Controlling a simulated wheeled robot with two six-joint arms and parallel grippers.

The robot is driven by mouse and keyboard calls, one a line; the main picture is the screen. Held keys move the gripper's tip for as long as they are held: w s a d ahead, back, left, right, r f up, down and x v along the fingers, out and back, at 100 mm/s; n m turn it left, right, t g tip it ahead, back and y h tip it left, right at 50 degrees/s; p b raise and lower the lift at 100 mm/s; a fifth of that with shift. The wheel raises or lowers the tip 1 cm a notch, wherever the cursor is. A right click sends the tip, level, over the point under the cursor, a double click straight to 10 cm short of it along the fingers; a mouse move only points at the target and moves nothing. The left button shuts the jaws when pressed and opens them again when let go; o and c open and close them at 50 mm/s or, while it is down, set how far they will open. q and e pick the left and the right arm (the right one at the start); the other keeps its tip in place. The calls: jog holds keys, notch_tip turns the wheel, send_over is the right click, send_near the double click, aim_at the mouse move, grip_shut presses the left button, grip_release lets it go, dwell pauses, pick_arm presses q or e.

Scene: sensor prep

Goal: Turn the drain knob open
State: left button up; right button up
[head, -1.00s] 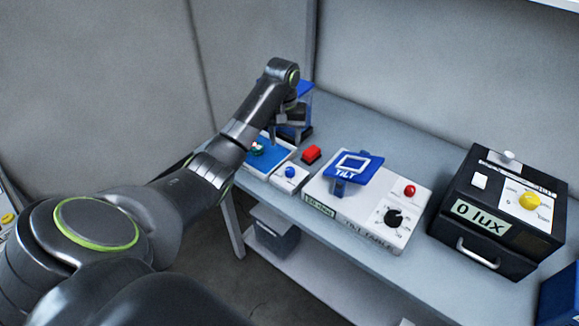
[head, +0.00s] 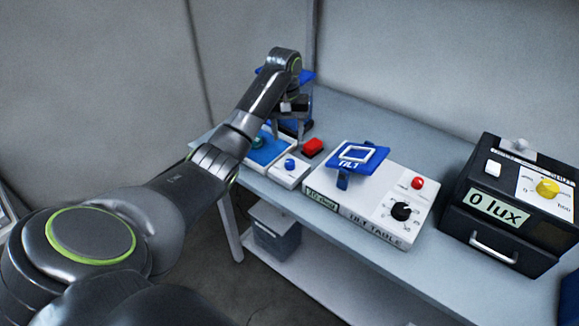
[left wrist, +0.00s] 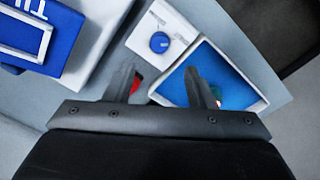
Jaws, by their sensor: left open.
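A blue knob (head: 290,164) sits on a small white box (head: 288,174) in front of the red block. In the left wrist view the knob (left wrist: 159,42) is ahead of the fingertips and left of the blue tray, with small print beside it that I cannot read. My left gripper (left wrist: 163,76) is open and empty, above the table and apart from the knob. In the head view it (head: 285,118) hangs over the back of the tray area, partly hidden by its arm. My right gripper is not in view.
A blue-lined white tray (head: 268,152) holds a small green item (head: 257,141). A red block (head: 313,146) lies behind the knob. The tilt table (head: 375,215) stands to the right, then a black lux box (head: 510,235). A blue-topped item (head: 306,75) is behind my arm.

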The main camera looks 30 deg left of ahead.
pick_arm(q)
jog(key=b, duration=0.3)
send_over(290, 162)
jog(key=f, duration=0.5)
jog(key=shift+a, duration=0.2)
notch_tip(290, 162, down, 4)
jog(key=shift+d+r+p, duration=0.1)
jog(key=shift+r+p, duration=0.1)
jog(key=shift+p, duration=0.45)
jog(key=shift+f, duration=0.8)
